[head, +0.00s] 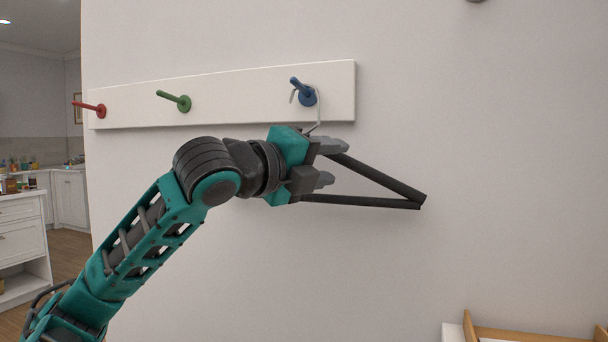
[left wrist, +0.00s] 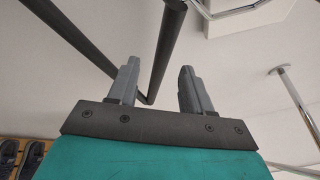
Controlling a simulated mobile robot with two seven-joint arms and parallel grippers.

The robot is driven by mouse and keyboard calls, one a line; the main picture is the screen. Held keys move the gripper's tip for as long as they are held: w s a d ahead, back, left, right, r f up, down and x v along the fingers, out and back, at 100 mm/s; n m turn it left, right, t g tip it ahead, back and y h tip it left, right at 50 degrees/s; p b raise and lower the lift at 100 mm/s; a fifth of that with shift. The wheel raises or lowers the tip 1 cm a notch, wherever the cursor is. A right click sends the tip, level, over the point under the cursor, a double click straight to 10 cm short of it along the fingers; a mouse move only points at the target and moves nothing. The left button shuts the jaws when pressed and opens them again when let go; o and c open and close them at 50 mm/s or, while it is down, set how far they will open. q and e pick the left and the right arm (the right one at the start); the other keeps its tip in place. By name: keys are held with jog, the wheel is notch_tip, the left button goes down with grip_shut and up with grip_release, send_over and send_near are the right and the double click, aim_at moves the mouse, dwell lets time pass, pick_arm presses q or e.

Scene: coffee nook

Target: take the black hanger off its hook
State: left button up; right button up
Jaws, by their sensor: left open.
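The black hanger (head: 378,203) hangs against the wall by its thin wire hook (head: 318,112) from the blue peg (head: 306,93) at the right end of the white rail. My left gripper (head: 335,163) is open just below the peg, in front of the hanger, and hides its left part. In the left wrist view, a dark hanger bar (left wrist: 166,45) crosses the gap between the open fingers (left wrist: 160,68). I cannot tell how deep it lies between them. A second bar (left wrist: 72,33) runs beyond the left finger. My right gripper is not in view.
The white rail (head: 230,98) also carries a green peg (head: 182,103) and a red peg (head: 98,108), both empty. A wooden-edged piece (head: 530,335) stands at the lower right. Dark shoes (left wrist: 10,152) show in the left wrist view. The wall right of the hanger is clear.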

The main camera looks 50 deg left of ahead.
aim_at(343, 160)
pick_arm(q)
jog(key=w+p, duration=0.1)
jog(key=w, duration=0.2)
jog(key=shift+w+d+r, duration=0.1)
jog(key=shift+w, duration=0.1)
jog(key=shift+w+p, duration=0.35)
jog(key=shift+w, duration=0.4)
